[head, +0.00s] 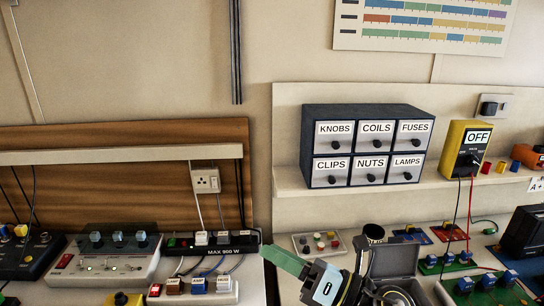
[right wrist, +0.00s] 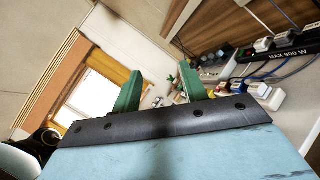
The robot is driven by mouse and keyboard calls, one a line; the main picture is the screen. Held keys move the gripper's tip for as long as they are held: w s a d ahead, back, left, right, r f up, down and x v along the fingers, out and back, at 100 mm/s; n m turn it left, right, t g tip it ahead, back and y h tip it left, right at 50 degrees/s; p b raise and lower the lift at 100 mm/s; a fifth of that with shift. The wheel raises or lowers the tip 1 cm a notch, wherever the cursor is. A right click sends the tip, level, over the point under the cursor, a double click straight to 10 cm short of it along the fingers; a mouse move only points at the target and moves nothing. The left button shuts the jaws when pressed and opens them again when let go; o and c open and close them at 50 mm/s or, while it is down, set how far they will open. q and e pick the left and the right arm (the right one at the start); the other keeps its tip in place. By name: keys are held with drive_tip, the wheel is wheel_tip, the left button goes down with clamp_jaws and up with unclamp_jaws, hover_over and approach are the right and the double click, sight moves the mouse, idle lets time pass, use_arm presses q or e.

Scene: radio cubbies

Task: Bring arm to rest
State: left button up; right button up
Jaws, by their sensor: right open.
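My right gripper (head: 282,260) shows at the bottom middle of the head view, with a green finger pointing left and up in front of the bench. In the right wrist view, its two green fingers (right wrist: 159,85) stand well apart with nothing held between them. The gripper is tilted relative to the room in that view. My left gripper is in neither view.
A black power strip (head: 212,242) marked MAX 900 W lies just left of the gripper, with plugs and cables. A dark drawer cabinet (head: 307,145) stands on the shelf. A yellow OFF box (head: 468,145) and an open grey case (head: 395,259) are at right.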

drive_tip(key=w+d+f+m+t+h, duration=0.25)
drive_tip(key=d+m+t+h, duration=0.95)
drive_tip(key=m, duration=1.1)
drive_tip(key=s+d+f+m+g+h, duration=0.75)
drive_tip(key=f+m+g, duration=0.2)
drive_tip(key=f, duration=0.25)
drive_tip(key=s+d+f+m+g+y, duration=0.1)
drive_tip(key=s+f+m+g, duration=0.25)
drive_tip(key=s, duration=0.55)
drive_tip(key=s+f+m+g+y, duration=0.1)
drive_tip(key=s+f+m+g, duration=0.1)
drive_tip(key=s+f+g, duration=0.5)
wheel_tip(320, 180, down, 20)
drive_tip(key=s+t, duration=0.1)
drive_tip(key=s, duration=0.1)
drive_tip(key=s+d+f+g, duration=0.1)
drive_tip(key=s+d+f, duration=0.1)
drive_tip(key=s+f, duration=1.4)
drive_tip(key=shift+s+d+f+h, duration=0.35)
drive_tip(key=shift+s+f, duration=0.05)
drive_tip(key=shift+f, duration=0.15)
